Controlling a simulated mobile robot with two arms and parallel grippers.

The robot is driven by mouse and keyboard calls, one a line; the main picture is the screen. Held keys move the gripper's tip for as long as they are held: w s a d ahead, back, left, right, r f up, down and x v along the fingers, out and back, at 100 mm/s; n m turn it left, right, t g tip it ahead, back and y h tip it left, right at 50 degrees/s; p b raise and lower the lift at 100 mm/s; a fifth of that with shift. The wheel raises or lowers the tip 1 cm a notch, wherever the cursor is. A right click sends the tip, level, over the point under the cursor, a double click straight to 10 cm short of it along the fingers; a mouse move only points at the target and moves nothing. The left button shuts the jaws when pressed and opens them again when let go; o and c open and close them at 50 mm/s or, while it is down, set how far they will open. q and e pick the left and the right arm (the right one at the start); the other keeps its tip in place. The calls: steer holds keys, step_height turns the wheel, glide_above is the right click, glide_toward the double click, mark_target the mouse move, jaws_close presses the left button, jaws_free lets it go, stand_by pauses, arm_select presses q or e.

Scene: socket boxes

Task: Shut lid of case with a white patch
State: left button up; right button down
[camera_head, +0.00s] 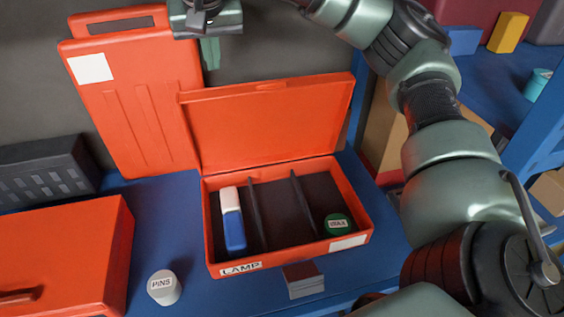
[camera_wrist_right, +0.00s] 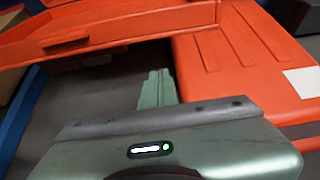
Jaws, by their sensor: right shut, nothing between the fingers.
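The open orange case (camera_head: 290,258) stands on the blue shelf with a LAMP label and a white patch (camera_head: 347,243) on its front. Its lid (camera_head: 265,125) is raised and leans back; its edge also shows at the upper left of the right wrist view (camera_wrist_right: 110,32). Inside are thin dividers, a blue-and-white item (camera_head: 233,220) and a green round item (camera_head: 338,224). My right gripper (camera_head: 210,53) is shut and empty, above and behind the lid's upper left corner; its fingers also show in the right wrist view (camera_wrist_right: 157,88). My left gripper is not in view.
A tall orange case (camera_head: 140,120) with a white patch stands upright at back left, close to my right gripper. A shut orange case (camera_head: 70,250), a dark slotted box (camera_head: 45,175) and a white PINS pot (camera_head: 164,287) are at left. A grey block (camera_head: 303,281) lies in front.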

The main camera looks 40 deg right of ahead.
steer(key=f+b, duration=0.1)
steer(key=f, duration=0.1)
steer(key=f+b, duration=0.2)
steer(key=s+f+b, duration=0.1)
steer(key=f, duration=0.2)
steer(key=shift+a+b, duration=0.25)
steer(key=shift+b, duration=0.1)
steer(key=shift+s+a+f+b, duration=1.1)
steer(key=shift+s+a+b, duration=0.6)
steer(key=shift+s, duration=1.4)
step_height(320, 180, up, 6)
steer(key=p, duration=0.4)
steer(key=shift+d+p, duration=0.2)
steer(key=shift+p, duration=0.15)
